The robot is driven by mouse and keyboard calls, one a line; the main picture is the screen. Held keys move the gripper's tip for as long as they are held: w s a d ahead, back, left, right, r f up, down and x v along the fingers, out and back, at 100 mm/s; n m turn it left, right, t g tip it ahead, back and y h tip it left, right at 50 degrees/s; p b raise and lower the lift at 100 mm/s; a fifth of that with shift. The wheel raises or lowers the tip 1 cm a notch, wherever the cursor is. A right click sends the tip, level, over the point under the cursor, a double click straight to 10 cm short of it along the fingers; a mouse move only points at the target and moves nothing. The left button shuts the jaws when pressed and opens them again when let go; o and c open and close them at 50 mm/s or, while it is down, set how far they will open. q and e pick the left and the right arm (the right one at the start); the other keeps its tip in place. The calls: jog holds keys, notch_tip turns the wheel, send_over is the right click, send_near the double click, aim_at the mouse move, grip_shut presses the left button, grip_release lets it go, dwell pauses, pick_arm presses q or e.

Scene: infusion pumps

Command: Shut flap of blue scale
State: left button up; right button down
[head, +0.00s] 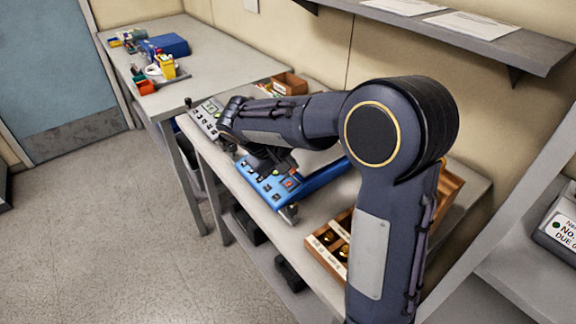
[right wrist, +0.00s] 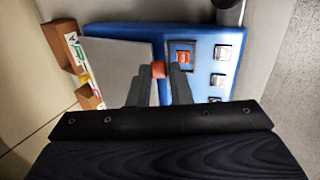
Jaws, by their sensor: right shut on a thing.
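The blue scale (head: 324,178) lies on the near bench, partly hidden under my right arm in the head view. In the right wrist view its blue body (right wrist: 204,38) carries several square keys and a red button (right wrist: 183,57). A grey flap (right wrist: 118,62) lies over its left part there, with a small orange knob (right wrist: 158,69) at the flap's edge. My right gripper (head: 276,163) is over the scale. In the wrist view its fingertips (right wrist: 168,72) are at the knob, shut on it. How far the flap is tilted I cannot tell. My left gripper is not in view.
A wooden box (head: 334,240) with brass pieces stands at the near end of the bench. A grey device (head: 207,118) and a small brown box (head: 290,83) are at the far side. A shelf (head: 450,35) juts out above. The floor at left is clear.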

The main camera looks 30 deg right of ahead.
jog(key=shift+a+f+h, duration=0.2)
jog(key=shift+a+h, duration=0.1)
jog(key=shift+a, duration=0.05)
dwell(0.8)
jog(key=c, duration=1.4)
grip_release()
jog(key=shift+d, duration=0.1)
jog(key=shift+r, duration=0.15)
jog(key=v, duration=0.7)
jog(key=shift+a+r, duration=0.25)
jog(key=shift+a, duration=0.05)
jog(key=shift+o, duration=0.4)
